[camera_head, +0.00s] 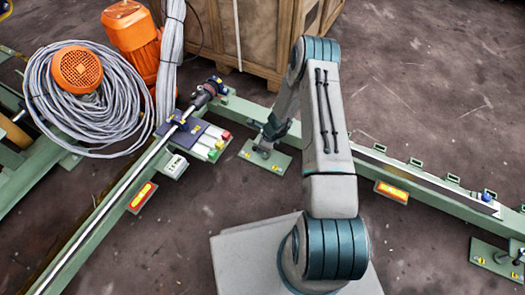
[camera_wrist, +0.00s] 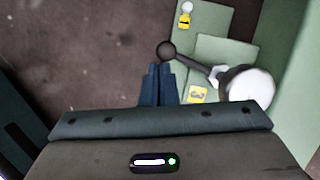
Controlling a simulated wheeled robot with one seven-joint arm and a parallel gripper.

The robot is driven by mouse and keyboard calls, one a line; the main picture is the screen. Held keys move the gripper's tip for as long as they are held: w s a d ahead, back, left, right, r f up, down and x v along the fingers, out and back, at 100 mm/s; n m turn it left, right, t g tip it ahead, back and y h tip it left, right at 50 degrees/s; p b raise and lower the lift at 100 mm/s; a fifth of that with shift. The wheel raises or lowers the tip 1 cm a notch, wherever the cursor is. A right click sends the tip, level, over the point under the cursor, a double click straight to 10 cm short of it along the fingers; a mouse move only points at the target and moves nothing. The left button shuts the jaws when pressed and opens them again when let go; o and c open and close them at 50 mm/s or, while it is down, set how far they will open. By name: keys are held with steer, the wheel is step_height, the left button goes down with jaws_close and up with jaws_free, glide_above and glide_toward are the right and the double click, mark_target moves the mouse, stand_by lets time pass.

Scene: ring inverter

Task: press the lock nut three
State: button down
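My gripper (camera_wrist: 159,70) shows in the wrist view with its two dark blue fingers side by side and nothing visible between them. Just beyond the fingertips is a dark round knob (camera_wrist: 167,50) on a thin rod. The rod runs right to a white round-ended part (camera_wrist: 248,88). A yellow label (camera_wrist: 198,95), apparently marked 3, lies beside the rod on the green metal. I cannot tell which part is lock nut three, or whether the fingers touch the knob. In the head view my gripper (camera_head: 266,143) is small and partly hidden, low over a green foot plate (camera_head: 250,156).
Another yellow label (camera_wrist: 184,21) with a small white part is farther up the green metal. A green beam (camera_head: 440,206) runs right. A wooden crate (camera_head: 262,30) stands behind. Coiled grey cable (camera_head: 45,95) and an orange motor (camera_head: 135,30) are at left. Floor at upper right is clear.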

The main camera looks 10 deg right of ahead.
steer(key=shift+w+a, duration=0.25)
steer(key=shift+a, duration=0.35)
steer(key=shift+w+a, duration=0.25)
steer(key=shift+a, duration=0.45)
steer(key=s+d+r+p, duration=0.3)
steer(key=s+r, duration=0.3)
steer(key=r, duration=0.3)
steer(key=shift+s+d+r+p, duration=0.15)
steer(key=shift+d+r+p, duration=0.2)
steer(key=shift+d, duration=0.5)
